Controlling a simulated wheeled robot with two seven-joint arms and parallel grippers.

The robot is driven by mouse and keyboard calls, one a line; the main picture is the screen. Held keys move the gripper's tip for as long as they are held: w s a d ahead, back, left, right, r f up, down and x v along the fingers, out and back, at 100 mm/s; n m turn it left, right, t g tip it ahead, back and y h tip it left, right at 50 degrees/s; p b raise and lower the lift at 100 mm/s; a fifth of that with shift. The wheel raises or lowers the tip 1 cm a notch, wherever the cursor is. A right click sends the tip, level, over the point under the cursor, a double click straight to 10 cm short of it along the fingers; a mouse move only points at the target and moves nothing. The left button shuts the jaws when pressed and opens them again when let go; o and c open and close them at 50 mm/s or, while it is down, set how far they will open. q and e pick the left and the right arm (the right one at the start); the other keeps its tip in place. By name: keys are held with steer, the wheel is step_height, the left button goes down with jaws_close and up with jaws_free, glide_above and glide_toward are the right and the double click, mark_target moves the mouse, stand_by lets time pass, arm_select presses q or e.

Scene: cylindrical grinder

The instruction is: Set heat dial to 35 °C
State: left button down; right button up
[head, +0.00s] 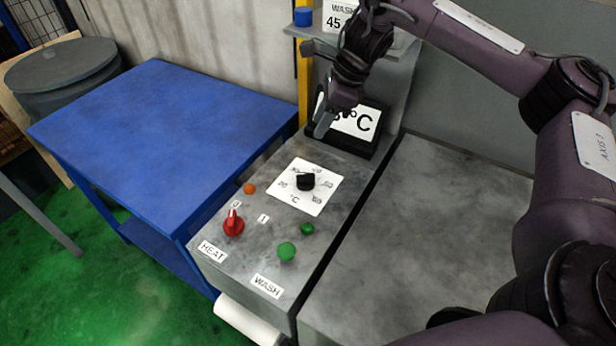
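The heat dial (305,181) is a black knob on a white square plate (318,203) marked with small numbers and °C, on the sloping top of a grey metal panel. The numbers are too small to read surely, and so is the knob's pointing. My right gripper (324,122) hangs above and behind the dial, apart from it, in front of a black-framed display card (361,122). My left gripper is out of view.
A red switch (233,224) labelled HEAT, an orange lamp (249,188) and green buttons (287,251) surround the dial. A shelf (398,49) with a WASH 45 sign stands behind. A clear blue table (165,140) is at left, a grey surface (420,235) at right.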

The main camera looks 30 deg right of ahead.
steer(key=b, duration=0.9)
glide_toward(307, 174)
steer(key=f, duration=0.1)
steer(key=x, duration=0.8)
steer(key=shift+w+a+p, duration=0.1)
steer(key=shift+a+p, duration=0.15)
steer(key=shift+p, duration=0.15)
jaws_close()
